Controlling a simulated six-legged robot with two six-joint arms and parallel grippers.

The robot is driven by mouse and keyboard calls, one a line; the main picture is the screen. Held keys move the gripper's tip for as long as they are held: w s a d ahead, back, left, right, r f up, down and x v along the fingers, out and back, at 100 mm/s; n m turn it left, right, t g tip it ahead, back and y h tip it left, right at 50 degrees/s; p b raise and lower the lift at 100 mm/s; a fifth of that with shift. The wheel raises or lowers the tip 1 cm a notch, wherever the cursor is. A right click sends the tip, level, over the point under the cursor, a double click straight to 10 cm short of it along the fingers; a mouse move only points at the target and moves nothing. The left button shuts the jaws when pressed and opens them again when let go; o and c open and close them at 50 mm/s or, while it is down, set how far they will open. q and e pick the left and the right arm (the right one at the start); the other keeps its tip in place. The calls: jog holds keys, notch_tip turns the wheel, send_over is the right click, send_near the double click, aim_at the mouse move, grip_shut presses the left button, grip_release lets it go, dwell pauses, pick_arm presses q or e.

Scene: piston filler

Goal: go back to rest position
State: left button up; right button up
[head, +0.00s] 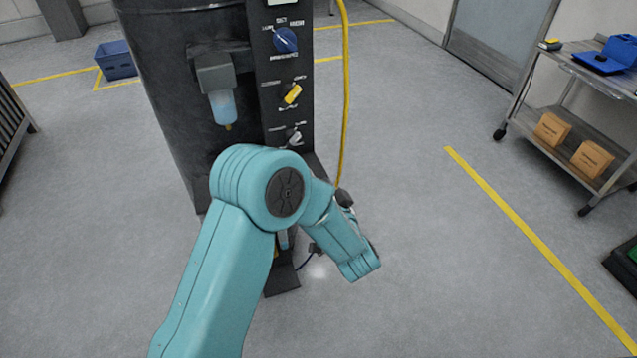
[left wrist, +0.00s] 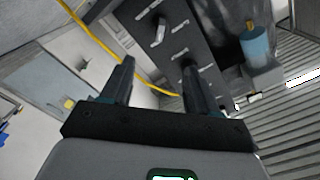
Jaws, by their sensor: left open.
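My left arm reaches in from the bottom of the head view and bends in front of the dark piston filler (head: 180,120). Its jaws are hidden in the head view behind my own arm links. In the left wrist view my left gripper (left wrist: 160,85) shows two dark fingers set wide apart with nothing between them. Beyond the fingers are the filler's dark control panel (left wrist: 185,40) and a yellow hose (left wrist: 100,42). My right gripper is in neither view.
The panel carries a blue knob (head: 285,40), a yellow knob (head: 293,93) and a grey knob (head: 294,136). A filter bowl (head: 222,106) hangs beside it. A shelf cart (head: 585,85) with boxes stands right. A blue bin (head: 117,60) sits far left. Floor right of the filler is clear.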

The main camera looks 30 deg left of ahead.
pick_arm(q)
jog(key=s+a+f+m+h+p, duration=0.2)
jog(key=s+a+f, duration=0.15)
jog(key=f, duration=0.35)
jog(key=s+d+f+g+h, duration=0.1)
jog(key=s+d+f+h, duration=0.1)
jog(key=f+h, duration=0.25)
jog(key=s+d+f+g+h, duration=0.1)
jog(key=s+d+f+h, duration=0.15)
jog(key=f, duration=0.35)
jog(key=s+d+f+n+g+h, duration=0.1)
jog(key=s+d+f+g+h, duration=0.2)
jog(key=s+d, duration=0.4)
jog(key=s+d+f+n+g+h, duration=0.2)
jog(key=s+d+g+h, duration=0.3)
jog(key=s, duration=0.7)
jog(key=shift+d+f+g+h+p, duration=0.4)
jog(key=shift+d+f+g, duration=0.2)
jog(key=shift+d, duration=0.55)
